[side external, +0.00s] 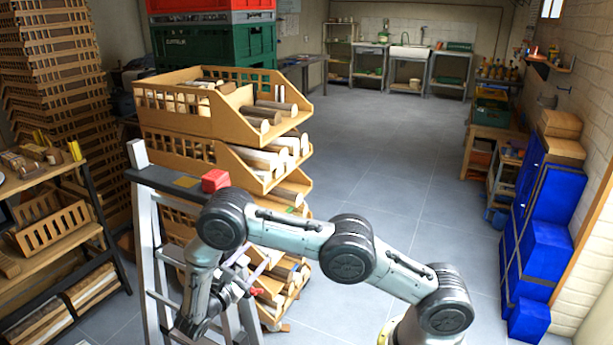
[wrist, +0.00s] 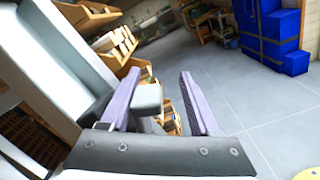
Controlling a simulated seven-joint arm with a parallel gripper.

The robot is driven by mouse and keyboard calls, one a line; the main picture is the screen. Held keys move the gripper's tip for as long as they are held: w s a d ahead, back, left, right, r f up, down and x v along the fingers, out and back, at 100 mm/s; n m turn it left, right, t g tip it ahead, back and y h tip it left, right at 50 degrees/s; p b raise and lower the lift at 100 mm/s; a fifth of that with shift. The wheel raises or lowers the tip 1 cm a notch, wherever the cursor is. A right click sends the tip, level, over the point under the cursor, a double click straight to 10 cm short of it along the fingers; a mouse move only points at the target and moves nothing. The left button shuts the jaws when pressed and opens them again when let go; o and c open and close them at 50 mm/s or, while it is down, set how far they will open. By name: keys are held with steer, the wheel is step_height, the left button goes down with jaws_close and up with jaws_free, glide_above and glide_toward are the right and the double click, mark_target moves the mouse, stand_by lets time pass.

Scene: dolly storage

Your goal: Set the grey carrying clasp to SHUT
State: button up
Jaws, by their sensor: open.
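A grey block-like piece (wrist: 148,99), which looks like the grey carrying clasp, shows between my fingers in the wrist view. It is nearer the left finger; I cannot tell if they touch. My gripper (wrist: 160,76) is open, its two pale purple fingers spread apart. In the side view my gripper (side external: 248,284) is low beside the light grey ladder-like frame (side external: 148,240), in front of the stacked crates. The clasp cannot be made out clearly there, and its setting cannot be told.
Tan crates (side external: 175,122) full of logs are stacked behind my arm. A red block (side external: 215,180) sits on top of the frame. A wooden rack (side external: 70,240) stands at the left and blue boxes (side external: 548,250) at the right. The tiled floor (side external: 400,150) between is clear.

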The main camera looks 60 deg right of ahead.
steer(key=s+a+f+m, duration=0.15)
steer(key=a+m, duration=0.25)
steer(key=a, duration=1)
steer(key=d+r+m+g+y, duration=0.2)
steer(key=d+r+m, duration=0.15)
steer(key=r, duration=0.55)
steer(key=d+r+m+g+y, duration=0.1)
steer(key=d+r+m+y, duration=0.15)
steer(key=d+r, duration=0.45)
steer(key=s+d+r+m+t+y, duration=0.1)
steer(key=s+d+r+m+y, duration=0.3)
steer(key=s+r, duration=0.8)
steer(key=shift+s+d+r+y, duration=0.45)
steer(key=shift+s+y, duration=0.1)
steer(key=shift+s, duration=0.4)
steer(key=shift+c, duration=0.2)
